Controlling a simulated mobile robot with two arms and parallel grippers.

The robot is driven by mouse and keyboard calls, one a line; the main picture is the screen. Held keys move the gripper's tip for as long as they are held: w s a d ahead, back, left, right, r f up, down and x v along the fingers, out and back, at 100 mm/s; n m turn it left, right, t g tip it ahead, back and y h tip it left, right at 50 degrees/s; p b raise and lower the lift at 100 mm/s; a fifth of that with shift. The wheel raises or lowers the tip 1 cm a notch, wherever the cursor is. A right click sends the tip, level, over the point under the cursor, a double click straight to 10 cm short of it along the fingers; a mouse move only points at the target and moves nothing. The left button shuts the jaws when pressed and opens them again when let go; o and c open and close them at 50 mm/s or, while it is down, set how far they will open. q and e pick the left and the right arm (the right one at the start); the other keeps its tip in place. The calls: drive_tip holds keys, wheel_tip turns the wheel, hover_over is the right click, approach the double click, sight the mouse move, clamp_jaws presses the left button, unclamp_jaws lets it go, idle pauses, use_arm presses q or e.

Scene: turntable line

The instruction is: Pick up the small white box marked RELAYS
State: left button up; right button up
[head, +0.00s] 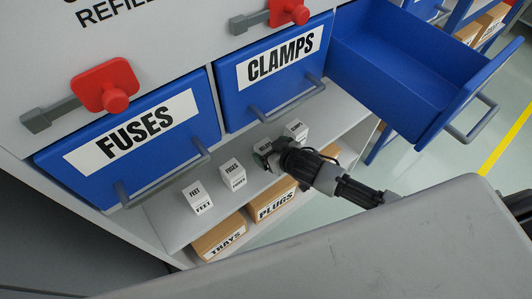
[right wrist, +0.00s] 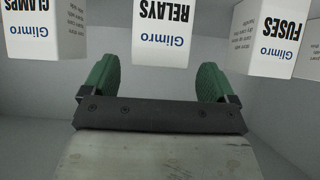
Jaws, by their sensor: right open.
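The small white box marked RELAYS (right wrist: 163,32) is at the top middle of the right wrist view, its print upside down. In the head view the box (head: 264,147) stands on the shelf under the blue drawers, partly hidden by my right gripper (head: 273,157). In the right wrist view my right gripper (right wrist: 157,82) is open, with its two green fingers apart and nothing between them. The box is ahead of the gap between the fingers. My left gripper is not in view.
White boxes marked FUSES (head: 232,174), FEET (head: 197,197) and CLAMPS (head: 297,130) stand in the same row. Blue drawers marked FUSES (head: 175,160) and CLAMPS (head: 230,100) hang above. An open blue drawer (head: 390,80) juts out at right. Cardboard boxes (head: 273,207) sit below.

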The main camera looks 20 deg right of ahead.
sight(267, 148)
drive_tip(key=x, duration=0.3)
drive_tip(key=shift+w, duration=0.25)
drive_tip(key=shift+c, duration=0.2)
drive_tip(key=c, duration=1.1)
